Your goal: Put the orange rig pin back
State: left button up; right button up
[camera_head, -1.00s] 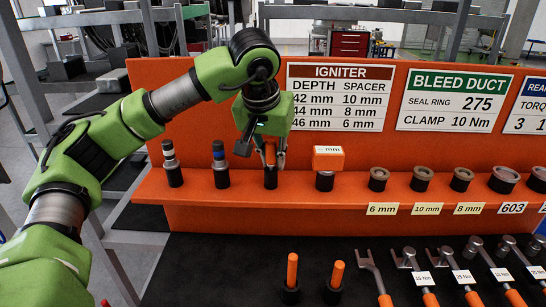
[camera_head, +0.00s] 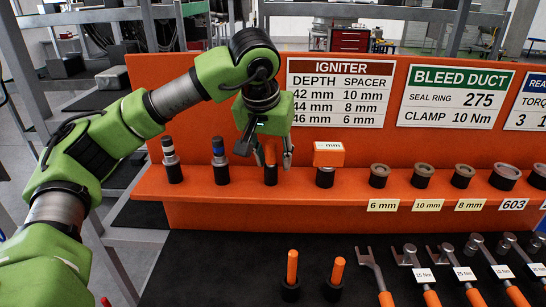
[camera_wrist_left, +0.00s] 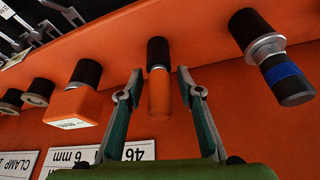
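The orange rig pin (camera_head: 271,154) stands upright in a black holder (camera_head: 271,176) on the orange shelf, below the igniter sign. My left gripper (camera_head: 267,160) is over it, pointing down, with its fingers spread on either side. In the left wrist view, the pin (camera_wrist_left: 159,93) sits in its black holder (camera_wrist_left: 158,52) between the fingertips of my left gripper (camera_wrist_left: 160,82). A gap shows between the pin and each finger. The pin's upper end is partly hidden by the gripper in the head view. My right gripper is not in view.
A blue-banded plug (camera_head: 219,160) and a silver-topped plug (camera_head: 170,160) stand left of the pin. An orange block (camera_head: 328,155) on a black holder stands close on its right. Two more orange pins (camera_head: 292,267) (camera_head: 338,271) and several wrenches are on the dark surface in front.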

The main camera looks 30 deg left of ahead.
pick_arm(q)
jog(key=v, duration=1.2)
